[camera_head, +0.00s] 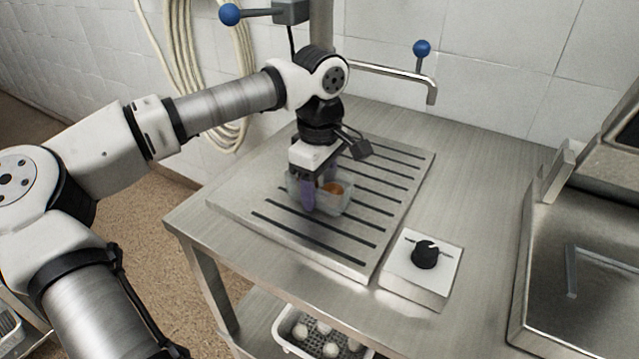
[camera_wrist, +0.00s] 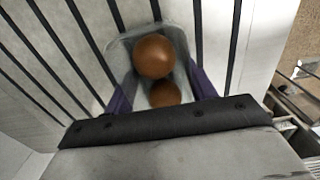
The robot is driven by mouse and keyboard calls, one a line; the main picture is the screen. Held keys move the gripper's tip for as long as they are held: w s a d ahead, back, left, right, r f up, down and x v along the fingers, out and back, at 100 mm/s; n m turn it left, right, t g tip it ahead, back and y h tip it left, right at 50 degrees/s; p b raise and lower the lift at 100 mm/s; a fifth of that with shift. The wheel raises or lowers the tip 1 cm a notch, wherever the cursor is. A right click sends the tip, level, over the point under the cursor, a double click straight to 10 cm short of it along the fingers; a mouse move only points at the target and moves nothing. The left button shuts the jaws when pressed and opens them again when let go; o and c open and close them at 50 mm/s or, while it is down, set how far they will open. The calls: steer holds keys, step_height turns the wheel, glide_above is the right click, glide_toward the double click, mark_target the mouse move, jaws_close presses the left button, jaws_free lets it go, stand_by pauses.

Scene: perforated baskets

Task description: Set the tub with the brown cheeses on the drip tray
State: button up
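The clear tub (camera_head: 345,208) is over the slotted drip tray (camera_head: 235,203); I cannot tell whether its base touches the slats or hangs just above. It looks upright. In the wrist view the tub (camera_wrist: 123,60) holds a large brown cheese (camera_wrist: 154,56) and a second brown cheese (camera_wrist: 164,94), partly hidden by my gripper. My gripper (camera_head: 320,190) points down at the tub, with its purple fingers on two opposite sides. In the wrist view the fingers of my gripper (camera_wrist: 163,95) appear to press against the tub walls.
A control box with a black knob (camera_head: 425,255) sits right of the tray. A tap (camera_head: 400,75) reaches over the back of the table. A white basket with pale round items (camera_head: 290,325) is below the tabletop. A steel basin (camera_head: 520,290) stands at right.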

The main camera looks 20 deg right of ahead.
steer(key=o, duration=0.4)
step_height(320, 180, up, 12)
steer(key=shift+r, duration=0.2)
stand_by(0.4)
